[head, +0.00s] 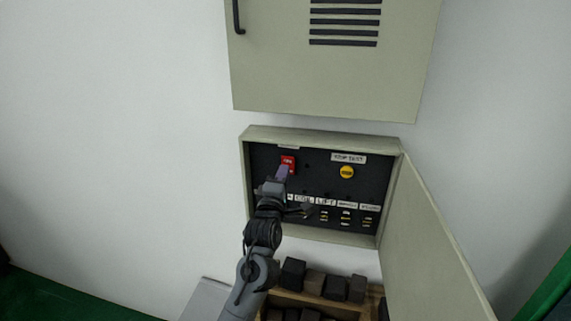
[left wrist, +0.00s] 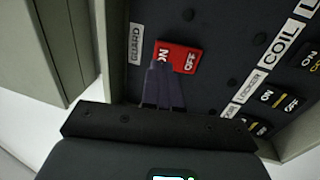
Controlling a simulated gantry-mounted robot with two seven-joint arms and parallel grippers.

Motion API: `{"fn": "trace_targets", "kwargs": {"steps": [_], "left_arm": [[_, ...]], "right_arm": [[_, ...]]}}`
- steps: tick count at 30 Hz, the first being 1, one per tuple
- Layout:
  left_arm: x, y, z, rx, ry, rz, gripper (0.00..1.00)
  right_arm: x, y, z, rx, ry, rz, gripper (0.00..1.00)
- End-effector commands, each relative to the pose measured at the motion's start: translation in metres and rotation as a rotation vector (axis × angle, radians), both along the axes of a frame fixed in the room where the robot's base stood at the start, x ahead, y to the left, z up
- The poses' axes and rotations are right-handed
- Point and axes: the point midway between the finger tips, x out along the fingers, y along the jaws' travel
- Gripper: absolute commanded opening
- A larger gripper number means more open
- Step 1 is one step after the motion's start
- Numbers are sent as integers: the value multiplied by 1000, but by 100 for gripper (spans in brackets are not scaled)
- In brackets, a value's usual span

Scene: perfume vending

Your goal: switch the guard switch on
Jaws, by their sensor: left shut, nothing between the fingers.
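The guard switch is a red rocker (head: 288,162) at the upper left of the dark panel in the open box. In the left wrist view the red switch (left wrist: 189,58) sits beside a white GUARD label (left wrist: 135,43) and bears the words ON and OFF. My left gripper (head: 281,173) is shut and empty, its fingertips at the lower edge of the switch in the head view. In the left wrist view its fingertips (left wrist: 161,66) overlap the ON end; I cannot tell whether they touch it. My right gripper is not in view.
A yellow round button (head: 347,172) sits right of the switch. Several smaller labelled switches (head: 345,217) line the panel's lower part. The box door (head: 425,240) hangs open at the right. A closed cabinet (head: 330,75) is above, and a wooden crate of dark blocks (head: 318,300) stands below.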

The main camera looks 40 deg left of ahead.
Motion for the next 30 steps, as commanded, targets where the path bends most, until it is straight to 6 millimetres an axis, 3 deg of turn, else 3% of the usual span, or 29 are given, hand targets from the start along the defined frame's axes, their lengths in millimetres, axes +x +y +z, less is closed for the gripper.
{"fn": "trace_targets", "kwargs": {"steps": [9,22,29,30], "left_arm": [[24,11,7,1,-1,-1,0],[26,12,7,0,1,-1,0],[33,15,21,-43,78,1,0],[33,16,10,-37,77,2,0]], "right_arm": [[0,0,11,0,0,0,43],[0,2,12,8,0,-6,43],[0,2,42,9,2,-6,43],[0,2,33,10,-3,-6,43]]}}
